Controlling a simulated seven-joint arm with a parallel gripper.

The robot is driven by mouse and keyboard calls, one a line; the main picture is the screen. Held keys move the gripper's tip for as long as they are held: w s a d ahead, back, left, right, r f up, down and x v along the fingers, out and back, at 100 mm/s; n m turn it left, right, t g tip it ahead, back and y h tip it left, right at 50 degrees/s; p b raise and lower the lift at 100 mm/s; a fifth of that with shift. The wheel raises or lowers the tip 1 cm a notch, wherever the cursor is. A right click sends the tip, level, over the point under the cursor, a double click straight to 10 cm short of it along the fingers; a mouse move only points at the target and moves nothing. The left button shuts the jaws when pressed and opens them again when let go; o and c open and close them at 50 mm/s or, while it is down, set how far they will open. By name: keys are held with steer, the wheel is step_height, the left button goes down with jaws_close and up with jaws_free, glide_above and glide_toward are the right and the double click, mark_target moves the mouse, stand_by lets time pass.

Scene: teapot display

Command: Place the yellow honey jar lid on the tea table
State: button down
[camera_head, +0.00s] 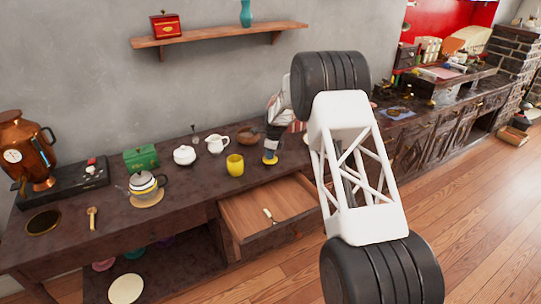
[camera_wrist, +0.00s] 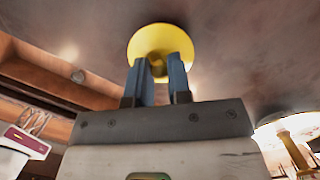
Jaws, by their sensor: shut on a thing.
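The yellow lid (camera_wrist: 160,38) is a round disc between the two blue fingers of my gripper (camera_wrist: 160,70) in the wrist view. My gripper (camera_head: 270,155) is shut on it. In the head view the lid (camera_head: 270,161) shows as a small yellow patch under the fingers, low over or touching the dark tea table (camera_head: 190,205); I cannot tell which. A yellow open-topped pot (camera_head: 235,165) stands on the table just left of my gripper. My large white and black arm links hide the table to the right of the gripper.
An open wooden drawer (camera_head: 265,208) with a small light-coloured utensil juts out in front. A white creamer (camera_head: 216,143), white sugar pot (camera_head: 184,155), green box (camera_head: 141,157), teapot (camera_head: 146,186) and brown bowl (camera_head: 249,136) stand on the table. Bare tabletop lies near the front left.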

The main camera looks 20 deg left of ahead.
mark_target(275, 159)
steer(key=shift+f, duration=0.2)
steer(key=shift+f, duration=0.15)
steer(key=c, duration=1.1)
jaws_free()
steer(key=shift+o, duration=0.2)
step_height(275, 159, up, 12)
steer(key=d, duration=0.1)
steer(key=shift+d, duration=0.4)
